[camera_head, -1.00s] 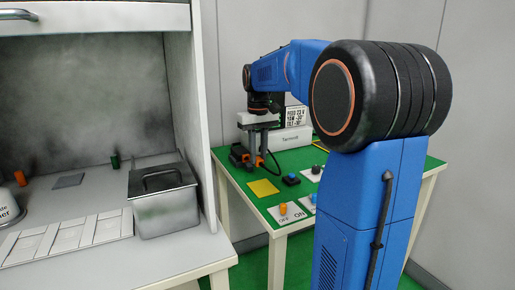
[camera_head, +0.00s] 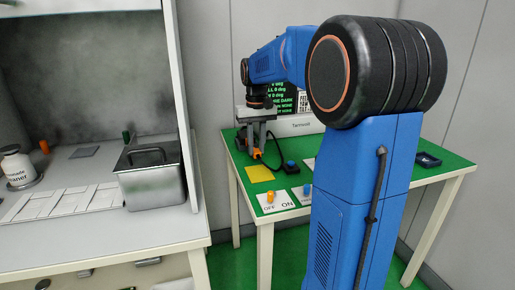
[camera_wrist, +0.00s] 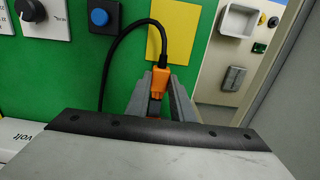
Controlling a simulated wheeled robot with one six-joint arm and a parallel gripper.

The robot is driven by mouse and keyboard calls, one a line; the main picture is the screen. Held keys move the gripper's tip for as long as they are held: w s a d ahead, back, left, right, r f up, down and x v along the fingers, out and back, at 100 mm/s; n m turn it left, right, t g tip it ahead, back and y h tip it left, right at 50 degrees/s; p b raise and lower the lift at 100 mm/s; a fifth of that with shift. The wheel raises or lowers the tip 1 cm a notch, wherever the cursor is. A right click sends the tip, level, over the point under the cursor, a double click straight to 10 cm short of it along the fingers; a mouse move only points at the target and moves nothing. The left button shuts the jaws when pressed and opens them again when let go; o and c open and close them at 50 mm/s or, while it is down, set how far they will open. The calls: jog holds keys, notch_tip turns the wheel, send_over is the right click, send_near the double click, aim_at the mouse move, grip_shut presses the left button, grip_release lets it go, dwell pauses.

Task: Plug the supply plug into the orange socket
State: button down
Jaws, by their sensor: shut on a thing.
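The orange supply plug (camera_wrist: 160,80), with a black cable leaving its far end, is between the two grey fingers of my gripper (camera_wrist: 160,100) in the wrist view. My gripper is shut on it. In the head view my gripper (camera_head: 256,135) points down over the far left part of the green table, with the orange plug (camera_head: 257,153) low at its fingers. More orange shows nearer the palm in the wrist view, and a dark and orange block stands left of the fingers in the head view. I cannot tell which is the socket or whether the plug touches it.
A yellow square (camera_head: 260,173), a blue button box (camera_head: 291,167) and an orange-knobbed switch (camera_head: 271,199) lie near the gripper on the green table (camera_head: 400,185). The cable loops beside the button. A white-framed bench with a metal box (camera_head: 150,180) stands left.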

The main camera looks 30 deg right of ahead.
jog(key=shift+w+d, duration=0.15)
jog(key=shift+w, duration=0.35)
jog(key=shift+w, duration=0.1)
jog(key=shift+w+d, duration=0.25)
jog(key=shift+w, duration=0.55)
jog(key=shift+w+d, duration=0.25)
jog(key=shift+w, duration=0.55)
jog(key=shift+w+d, duration=0.15)
jog(key=shift+w, duration=0.45)
jog(key=shift+w+d, duration=0.15)
jog(key=shift+w, duration=0.4)
dwell(0.7)
jog(key=c, duration=1.5)
grip_release()
jog(key=shift+o, duration=0.2)
jog(key=shift+r, duration=0.1)
notch_tip(320, 180, up, 17)
jog(key=shift+r, duration=0.15)
